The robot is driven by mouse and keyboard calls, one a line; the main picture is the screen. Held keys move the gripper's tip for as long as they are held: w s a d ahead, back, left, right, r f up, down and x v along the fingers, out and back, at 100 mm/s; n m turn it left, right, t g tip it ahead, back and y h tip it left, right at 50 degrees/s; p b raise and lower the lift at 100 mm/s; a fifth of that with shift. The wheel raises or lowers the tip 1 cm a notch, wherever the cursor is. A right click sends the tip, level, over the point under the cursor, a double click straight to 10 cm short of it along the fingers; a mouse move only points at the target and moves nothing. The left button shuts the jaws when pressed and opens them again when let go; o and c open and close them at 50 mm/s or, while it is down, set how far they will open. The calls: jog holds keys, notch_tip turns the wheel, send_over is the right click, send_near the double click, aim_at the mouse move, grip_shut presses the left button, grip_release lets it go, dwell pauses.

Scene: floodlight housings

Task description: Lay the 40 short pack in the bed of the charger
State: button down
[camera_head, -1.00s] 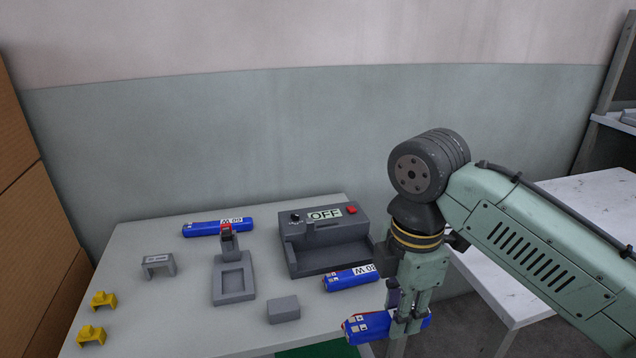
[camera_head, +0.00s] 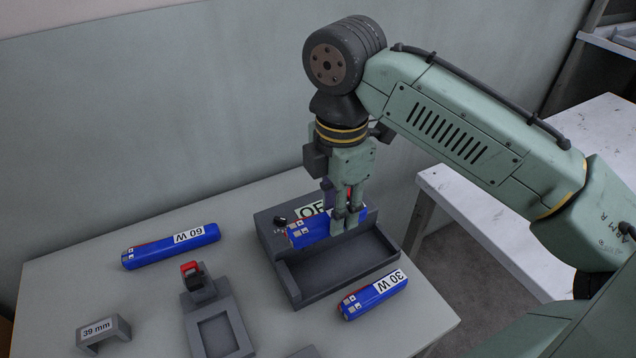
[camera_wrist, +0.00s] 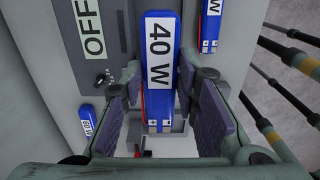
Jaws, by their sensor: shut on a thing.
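My gripper (camera_head: 346,222) is shut on the blue 40 W pack (camera_head: 308,234), gripping it across its body. In the wrist view the 40 W pack (camera_wrist: 159,85) lies between the two fingers, its label facing the camera. The pack is held above the grey charger (camera_head: 296,292), over the back of its bed and in front of its panel. The visible part of the bed (camera_head: 345,265) is an empty walled trough. The charger's OFF display is partly hidden by the gripper and pack in the head view, but shows in the wrist view (camera_wrist: 92,30).
A blue 30 W pack (camera_head: 374,294) lies just right of the charger. A longer 60 W pack (camera_head: 171,246) lies at the left. A grey stand with a red-topped post (camera_head: 217,325) and a grey 39 mm bracket (camera_head: 103,332) stand at the front left.

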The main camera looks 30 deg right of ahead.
jog(key=shift+w, duration=0.1)
jog(key=shift+r, duration=0.1)
dwell(0.3)
jog(key=shift+f+b, duration=2.75)
jog(key=shift+f, duration=2.35)
jog(key=shift+f+b, duration=0.8)
jog(key=shift+f, duration=0.7)
jog(key=c, duration=1.2)
grip_release()
jog(key=shift+r, duration=0.1)
